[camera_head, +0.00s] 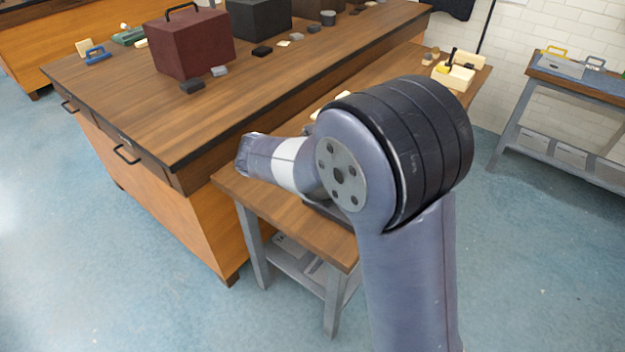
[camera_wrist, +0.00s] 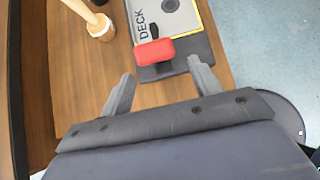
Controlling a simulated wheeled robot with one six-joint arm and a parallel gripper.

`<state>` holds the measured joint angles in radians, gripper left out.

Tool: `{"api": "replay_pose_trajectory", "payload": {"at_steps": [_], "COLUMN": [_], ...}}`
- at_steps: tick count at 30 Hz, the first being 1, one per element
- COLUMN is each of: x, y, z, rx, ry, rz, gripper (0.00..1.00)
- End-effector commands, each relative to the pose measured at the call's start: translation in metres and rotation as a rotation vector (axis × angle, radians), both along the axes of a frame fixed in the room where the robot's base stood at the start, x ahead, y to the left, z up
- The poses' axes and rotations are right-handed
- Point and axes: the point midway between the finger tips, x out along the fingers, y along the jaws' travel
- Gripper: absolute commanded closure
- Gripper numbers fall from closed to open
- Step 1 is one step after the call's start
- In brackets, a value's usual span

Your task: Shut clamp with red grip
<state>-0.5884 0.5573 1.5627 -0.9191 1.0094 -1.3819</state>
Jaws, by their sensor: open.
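The clamp's red grip (camera_wrist: 154,52) shows in the wrist view, at the near edge of a plate marked DECK (camera_wrist: 180,18). A small black part (camera_wrist: 153,31) of the clamp stands just beyond the grip. Whether the clamp is open or shut I cannot tell. My gripper (camera_wrist: 160,84) is open and empty, with its two fingers apart and the red grip ahead of and between their tips. The two are apart in the picture. In the head view my own arm hides the clamp and the gripper.
A wooden mallet or handle (camera_wrist: 101,28) lies left of the plate. The narrow bench (camera_head: 300,222) stands beside a large workbench (camera_head: 130,100) with a dark red box (camera_head: 193,45). Another bench (camera_head: 590,85) is at the right. Blue floor (camera_head: 510,260) is clear at the front right.

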Motion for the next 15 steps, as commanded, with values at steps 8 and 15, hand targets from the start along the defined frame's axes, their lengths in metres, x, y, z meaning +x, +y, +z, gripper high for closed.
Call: {"api": "replay_pose_trajectory", "payload": {"at_steps": [8, 15], "x": [-0.027, -0.048], "y": [0.003, 0.023], "z": [-0.070, -0.097], "rx": [-0.285, -0.504], "ry": [-0.126, -0.379], "rz": [-0.037, -0.038], "gripper": [0.64, 0.83]}}
